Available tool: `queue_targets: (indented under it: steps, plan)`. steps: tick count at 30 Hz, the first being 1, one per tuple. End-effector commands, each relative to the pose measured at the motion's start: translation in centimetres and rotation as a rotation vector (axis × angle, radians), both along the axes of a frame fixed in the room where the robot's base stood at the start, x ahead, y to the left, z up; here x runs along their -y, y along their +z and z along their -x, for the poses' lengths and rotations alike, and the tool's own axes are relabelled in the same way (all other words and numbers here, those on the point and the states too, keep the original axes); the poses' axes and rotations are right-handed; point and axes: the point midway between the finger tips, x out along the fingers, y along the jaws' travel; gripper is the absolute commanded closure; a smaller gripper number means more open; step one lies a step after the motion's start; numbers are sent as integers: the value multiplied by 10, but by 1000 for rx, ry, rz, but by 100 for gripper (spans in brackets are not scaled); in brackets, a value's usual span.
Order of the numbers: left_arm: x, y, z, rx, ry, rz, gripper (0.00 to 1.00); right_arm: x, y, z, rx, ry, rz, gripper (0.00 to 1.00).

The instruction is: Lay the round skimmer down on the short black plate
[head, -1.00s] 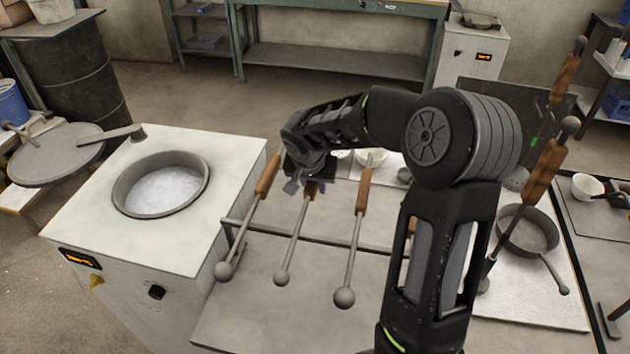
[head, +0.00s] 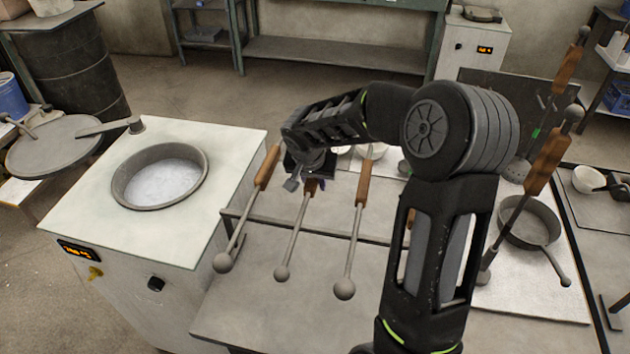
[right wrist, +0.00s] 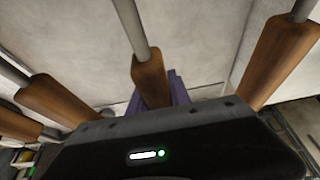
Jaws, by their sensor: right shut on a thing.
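My right gripper (head: 305,184) is shut on the wooden handle of the middle ball-ended rod (head: 294,235), one of several resting across a rail. In the right wrist view this handle (right wrist: 150,80) sits between purple finger pads. The handle's far end is hidden by the gripper, so I cannot tell whether it carries a skimmer head. A round perforated skimmer disc (head: 516,170) shows at the right, behind the upright tools. A dark upright panel (head: 478,85) stands behind it; I cannot tell whether it is the short black plate. My left gripper is out of view.
A white furnace (head: 90,215) with a round pot of pale melt (head: 160,190) stands at the left. A pan (head: 530,222) and a tall upright tool with a wooden handle (head: 546,160) stand at the right. The grey table front (head: 300,315) is clear.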

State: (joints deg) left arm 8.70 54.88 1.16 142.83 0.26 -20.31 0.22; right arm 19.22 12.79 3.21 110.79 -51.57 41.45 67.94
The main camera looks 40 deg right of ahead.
Motion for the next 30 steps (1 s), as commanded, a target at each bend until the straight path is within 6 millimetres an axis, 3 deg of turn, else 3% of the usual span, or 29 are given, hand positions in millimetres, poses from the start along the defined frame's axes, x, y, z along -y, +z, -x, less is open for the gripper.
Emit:
queue_targets:
  steps: [13,14,15,22,30]
  plan:
    - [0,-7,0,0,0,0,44,0,-3,-1,4,0,2,100]
    - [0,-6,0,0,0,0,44,0,-2,-1,4,0,2,74]
    - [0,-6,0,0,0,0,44,0,-2,-1,4,0,2,71]
    - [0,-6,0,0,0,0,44,0,-3,-1,2,0,1,52]
    - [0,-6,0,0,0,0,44,0,-5,1,-3,-1,-1,51]
